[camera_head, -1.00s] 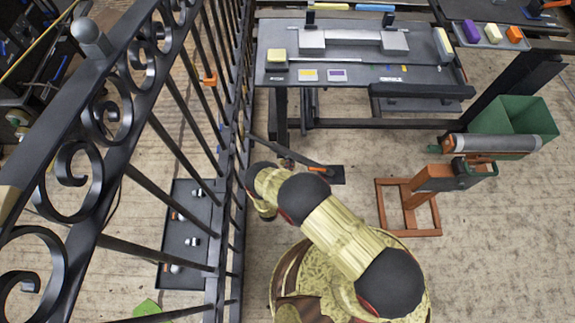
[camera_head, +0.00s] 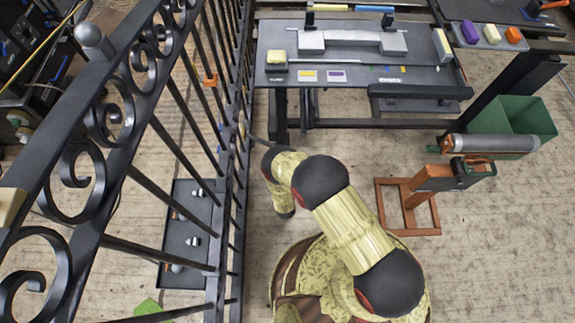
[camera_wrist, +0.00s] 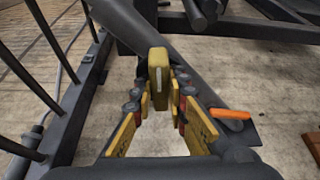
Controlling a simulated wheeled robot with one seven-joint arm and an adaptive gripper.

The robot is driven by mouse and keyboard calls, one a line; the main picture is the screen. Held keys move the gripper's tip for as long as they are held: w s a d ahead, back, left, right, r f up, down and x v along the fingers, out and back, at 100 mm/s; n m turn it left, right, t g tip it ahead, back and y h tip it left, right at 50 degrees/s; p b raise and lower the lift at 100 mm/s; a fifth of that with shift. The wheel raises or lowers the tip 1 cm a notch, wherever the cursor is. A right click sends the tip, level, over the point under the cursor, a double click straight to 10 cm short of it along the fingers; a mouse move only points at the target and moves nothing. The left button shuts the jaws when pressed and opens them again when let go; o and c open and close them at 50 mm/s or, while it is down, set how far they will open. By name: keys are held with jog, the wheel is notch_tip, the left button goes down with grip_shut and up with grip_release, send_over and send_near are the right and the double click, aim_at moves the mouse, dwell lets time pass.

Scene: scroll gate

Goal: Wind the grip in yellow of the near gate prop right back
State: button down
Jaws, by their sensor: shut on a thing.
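In the wrist view, the yellow grip (camera_wrist: 158,72) is a small upright block with a pale stripe. It sits between the fingertips of my gripper (camera_wrist: 159,98), which is shut on it. The grip stands in front of a dark bar. The rest of the prop's mechanism is hard to make out. The black scroll gate (camera_head: 96,70) fills the left of the head view. In the head view my arm hides the grip and my gripper.
An orange handle (camera_wrist: 230,114) lies right of my gripper near a dark plate. A workbench (camera_head: 355,75) stands behind, with a green bin (camera_head: 490,122) and an orange stand (camera_head: 405,205) at right. A black tray (camera_head: 178,255) lies beyond the gate bars.

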jog(key=shift+m+y, duration=0.4)
dwell(0.3)
jog(key=c, duration=1.8)
grip_release()
jog(key=shift+o, duration=0.2)
jog(key=v, duration=1.2)
